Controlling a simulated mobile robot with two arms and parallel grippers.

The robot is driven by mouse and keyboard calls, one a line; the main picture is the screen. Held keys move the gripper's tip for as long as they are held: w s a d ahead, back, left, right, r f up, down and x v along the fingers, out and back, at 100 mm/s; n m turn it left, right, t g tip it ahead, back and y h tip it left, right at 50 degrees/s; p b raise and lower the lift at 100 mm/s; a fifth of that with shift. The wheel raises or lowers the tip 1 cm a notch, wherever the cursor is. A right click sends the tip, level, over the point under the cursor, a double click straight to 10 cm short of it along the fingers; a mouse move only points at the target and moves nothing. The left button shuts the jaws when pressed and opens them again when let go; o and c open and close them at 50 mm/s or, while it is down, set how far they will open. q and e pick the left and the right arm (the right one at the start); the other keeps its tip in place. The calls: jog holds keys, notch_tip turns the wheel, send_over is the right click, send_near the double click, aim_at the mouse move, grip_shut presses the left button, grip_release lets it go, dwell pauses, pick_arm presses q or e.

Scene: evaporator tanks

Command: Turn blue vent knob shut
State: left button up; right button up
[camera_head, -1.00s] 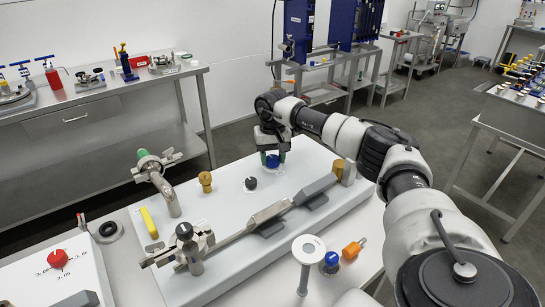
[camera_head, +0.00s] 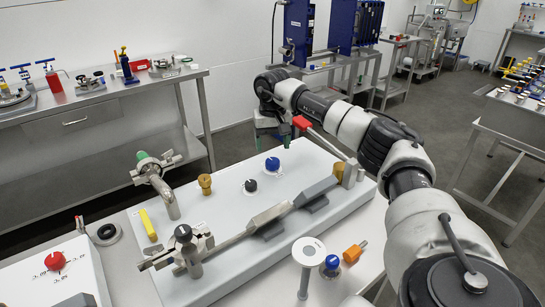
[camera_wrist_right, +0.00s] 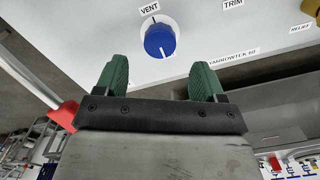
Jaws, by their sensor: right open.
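The blue vent knob (camera_head: 272,164) stands on the white panel block, uncovered in the head view. My left gripper is out of view.
A black knob (camera_head: 250,185), brass fitting (camera_head: 205,183) and grey bar clamp (camera_head: 265,217) share the block. A white flanged post (camera_head: 307,252) stands in front.

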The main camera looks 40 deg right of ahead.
aim_at(273, 160)
jog(key=shift+r, duration=2.65)
